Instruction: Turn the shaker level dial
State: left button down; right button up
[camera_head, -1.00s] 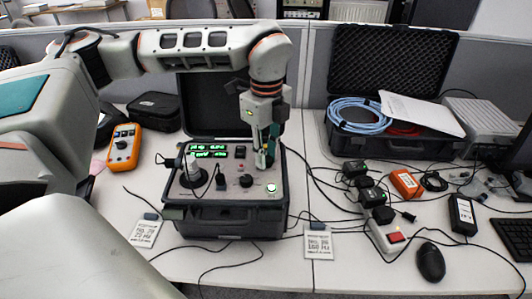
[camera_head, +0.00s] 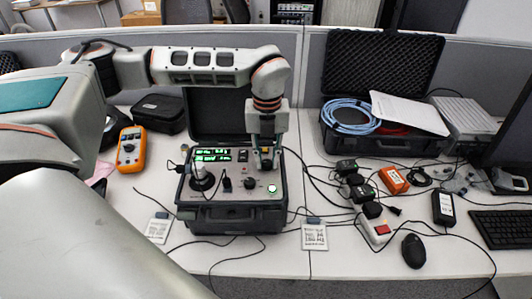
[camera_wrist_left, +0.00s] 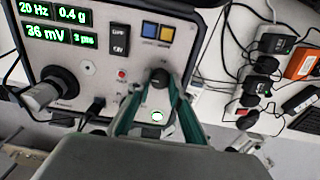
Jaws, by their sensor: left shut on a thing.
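The shaker unit (camera_head: 225,218) is an open dark case on the desk with a grey panel. Its level dial, a dark round knob (camera_wrist_left: 158,77), is below a blue and a yellow button in the left wrist view. The display (camera_wrist_left: 56,25) reads 20 Hz, 0.4 g and 36 mV. My right gripper is not in view.
A lit round button (camera_wrist_left: 157,116) is just below the knob. Another black knob (camera_head: 250,183) and a cylindrical shaker head (camera_head: 203,181) are on the panel. An orange meter (camera_head: 130,149) stands left. Cables, adapters, a power strip (camera_head: 375,226) and a mouse (camera_head: 414,251) lie right.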

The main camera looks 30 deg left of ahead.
aim_at(267, 162)
pick_arm(q)
jog(key=shift+m+p, duration=0.5)
jog(key=shift+m, duration=1.1)
jog(key=shift+p, duration=0.3)
jog(key=c, duration=1.8)
grip_release()
jog(key=shift+c, duration=0.2)
jog(key=shift+r, duration=0.15)
notch_tip(267, 162, up, 12)
jog(key=shift+f, duration=0.15)
